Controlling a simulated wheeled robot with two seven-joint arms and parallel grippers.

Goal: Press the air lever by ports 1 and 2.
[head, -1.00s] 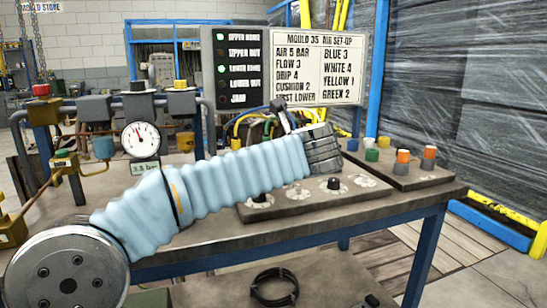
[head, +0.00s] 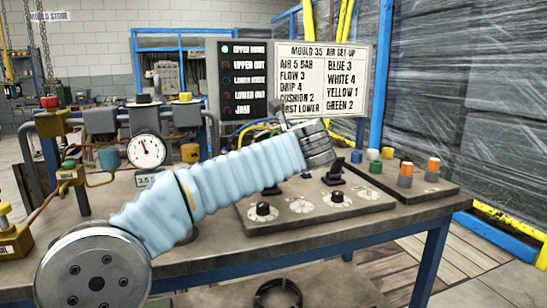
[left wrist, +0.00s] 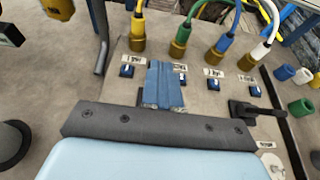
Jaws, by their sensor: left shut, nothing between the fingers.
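My left gripper (head: 318,143) reaches in from the left over the bench panel; the left wrist view shows its blue-grey fingers (left wrist: 164,82) shut together with nothing between them. They lie over the panel just in front of the ports at the left of the row. The lever by ports 1 and 2 is not clearly visible; my gripper covers that area. I cannot tell whether the fingers touch it. My right gripper is not in view.
Several brass ports with coloured hoses (left wrist: 220,50) stand beyond the fingers. Black knobs (head: 263,209) sit on the near panel. A gauge (head: 146,151) stands left. The sign board (head: 320,75) stands behind; only the upper home lamp (head: 227,49) is green.

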